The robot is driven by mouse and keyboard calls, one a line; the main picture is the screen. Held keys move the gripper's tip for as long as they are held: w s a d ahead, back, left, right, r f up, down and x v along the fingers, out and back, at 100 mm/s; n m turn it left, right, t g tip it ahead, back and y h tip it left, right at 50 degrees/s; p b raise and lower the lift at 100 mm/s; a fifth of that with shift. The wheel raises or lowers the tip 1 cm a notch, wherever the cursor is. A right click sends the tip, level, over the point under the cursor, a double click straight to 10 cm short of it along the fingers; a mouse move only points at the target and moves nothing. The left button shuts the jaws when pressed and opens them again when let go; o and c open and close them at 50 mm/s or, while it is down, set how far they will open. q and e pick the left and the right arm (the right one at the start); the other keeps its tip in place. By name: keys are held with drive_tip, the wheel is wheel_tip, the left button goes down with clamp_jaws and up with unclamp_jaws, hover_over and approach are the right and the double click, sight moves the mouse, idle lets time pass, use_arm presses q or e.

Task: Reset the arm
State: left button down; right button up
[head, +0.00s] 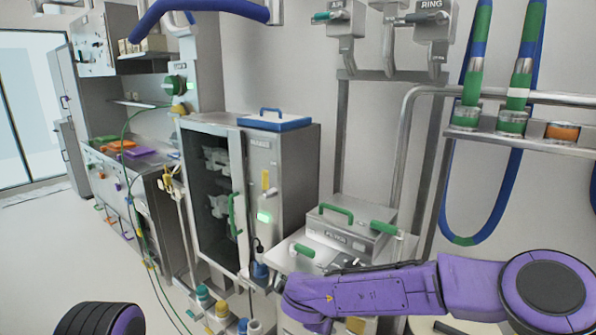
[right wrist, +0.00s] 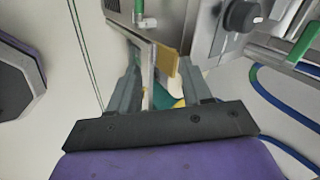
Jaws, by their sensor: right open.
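My right arm (head: 370,293) is purple and reaches in from the right across the front of the head view. Its gripper cannot be made out clearly there. In the right wrist view my right gripper (right wrist: 160,80) is open, with its two grey fingers apart. A metal edge and a yellow piece (right wrist: 167,62) show between and beyond the fingers, with something green below them. I cannot tell whether the fingers touch any of these. A rounded black and purple part of my left arm (head: 100,319) shows at the bottom left. My left gripper is out of view.
A steel cabinet (head: 284,171) with a glass door and a blue-handled lid stands in the middle. A steel unit with green handles (head: 349,235) stands close behind my right arm. Blue hoses (head: 461,155) hang at the right. Open floor (head: 82,262) lies at the left.

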drive_tip(key=s+d+f+n+t, duration=0.1)
drive_tip(key=s+d+f+n, duration=0.25)
drive_tip(key=f, duration=0.25)
drive_tip(key=s+d+f+n+y, duration=0.1)
drive_tip(key=s+d+f+n, duration=0.15)
drive_tip(key=s+f, duration=0.3)
drive_tip(key=s+d+f+n+t, duration=0.1)
drive_tip(key=s+d+f+n, duration=0.2)
drive_tip(key=f, duration=0.4)
drive_tip(key=s+d+f+n+g, duration=0.2)
drive_tip(key=s+d, duration=0.4)
drive_tip(key=s, duration=0.6)
drive_tip(key=s+d+f+n+g, duration=0.2)
drive_tip(key=s+d+f+n, duration=0.2)
drive_tip(key=s+d, duration=0.3)
drive_tip(key=s, duration=0.5)
drive_tip(key=shift+d+f+n, duration=0.15)
drive_tip(key=shift+d+n, duration=0.1)
drive_tip(key=shift+n, duration=0.15)
drive_tip(key=shift+w, duration=0.1)
